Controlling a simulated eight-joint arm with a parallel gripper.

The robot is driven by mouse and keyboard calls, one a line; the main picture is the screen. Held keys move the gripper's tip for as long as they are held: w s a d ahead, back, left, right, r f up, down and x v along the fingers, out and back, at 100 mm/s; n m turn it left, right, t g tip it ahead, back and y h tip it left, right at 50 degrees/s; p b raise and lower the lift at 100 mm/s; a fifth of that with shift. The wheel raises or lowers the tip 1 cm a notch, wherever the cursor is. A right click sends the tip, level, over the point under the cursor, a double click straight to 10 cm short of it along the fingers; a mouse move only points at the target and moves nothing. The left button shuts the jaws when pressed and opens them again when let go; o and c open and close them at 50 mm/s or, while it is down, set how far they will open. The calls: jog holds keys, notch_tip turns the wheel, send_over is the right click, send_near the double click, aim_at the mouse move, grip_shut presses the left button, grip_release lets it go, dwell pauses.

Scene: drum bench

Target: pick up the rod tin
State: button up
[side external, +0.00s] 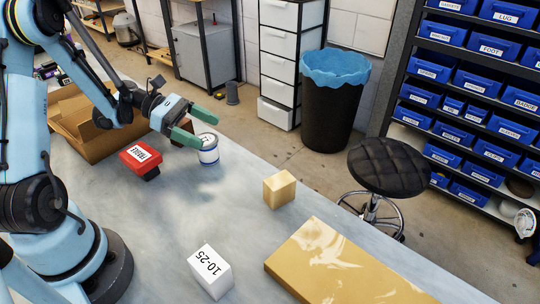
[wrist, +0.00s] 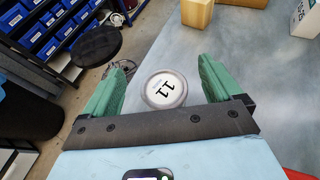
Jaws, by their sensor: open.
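A white round tin with a blue band (side external: 208,156) stands upright on the bench near its far edge. It is the only tin I see, and no word "rod" can be read on it. In the wrist view the lid shows between the fingers of my gripper (wrist: 163,68). I cannot tell whether the fingers are level with the tin or above it.
A red box (side external: 140,160) and an open cardboard carton (side external: 90,140) are left of the tin. A tan block (side external: 279,189), a white box marked "10-25" (side external: 211,272) and a large tan slab (side external: 335,268) lie nearer. Bare bench (side external: 150,220) lies between.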

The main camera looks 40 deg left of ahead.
aim_at(209, 139)
jog(key=shift+f, duration=0.45)
notch_tip(209, 139, down, 2)
jog(key=shift+x, duration=1.1)
jog(key=shift+w+d+f, duration=0.15)
jog(key=shift+d+f, duration=0.05)
jog(key=shift+d, duration=0.15)
jog(key=c, duration=1.2)
jog(key=shift+r, duration=0.1)
